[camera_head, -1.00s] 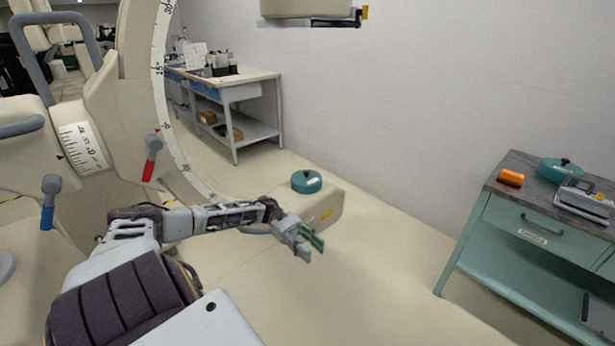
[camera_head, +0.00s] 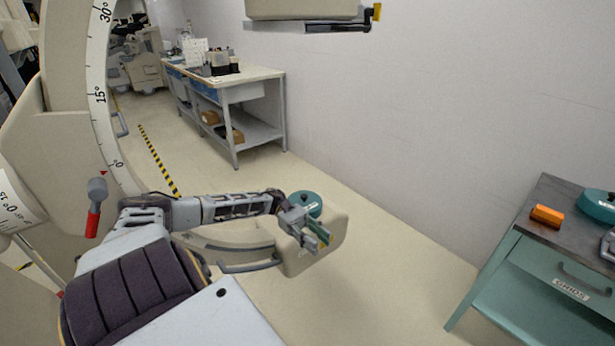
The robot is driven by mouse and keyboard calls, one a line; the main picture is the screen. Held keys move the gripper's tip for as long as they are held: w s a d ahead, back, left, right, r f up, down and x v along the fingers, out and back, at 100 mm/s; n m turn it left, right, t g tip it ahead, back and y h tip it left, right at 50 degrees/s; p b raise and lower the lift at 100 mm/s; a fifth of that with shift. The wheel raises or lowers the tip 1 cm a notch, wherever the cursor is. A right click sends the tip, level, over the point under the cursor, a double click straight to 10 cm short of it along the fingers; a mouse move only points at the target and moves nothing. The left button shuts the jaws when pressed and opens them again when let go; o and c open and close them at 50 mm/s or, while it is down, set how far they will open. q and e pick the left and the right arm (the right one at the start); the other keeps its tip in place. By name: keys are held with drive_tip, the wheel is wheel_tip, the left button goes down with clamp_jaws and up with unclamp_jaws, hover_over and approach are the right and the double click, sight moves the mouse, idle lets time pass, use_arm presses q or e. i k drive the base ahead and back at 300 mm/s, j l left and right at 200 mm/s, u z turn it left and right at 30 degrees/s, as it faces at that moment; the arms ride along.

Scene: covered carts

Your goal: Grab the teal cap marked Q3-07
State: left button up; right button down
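A round teal cap (camera_head: 306,201) with a dark knob sits on top of a beige machine housing (camera_head: 325,245) in the middle of the view. Its lower left is hidden behind my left gripper, and no marking on it can be read. A second teal cap (camera_head: 599,205) lies on the cart at the right edge, partly cut off; its marking cannot be read either. My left gripper (camera_head: 318,243) is in front of the first cap, nearer to me, with its fingers apart and nothing seen between them.
A large beige ring with a degree scale (camera_head: 98,97) rises at left. A workbench (camera_head: 235,82) stands behind. Open floor lies between housing and cart.

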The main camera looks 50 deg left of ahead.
sight(311, 201)
drive_tip(key=i+j+u, duration=0.1)
drive_tip(key=i+j, duration=0.55)
drive_tip(key=i+j+u, duration=0.3)
drive_tip(key=j, duration=0.15)
drive_tip(key=i+j+u, duration=0.25)
drive_tip(key=i+j, duration=0.05)
drive_tip(key=j, duration=0.05)
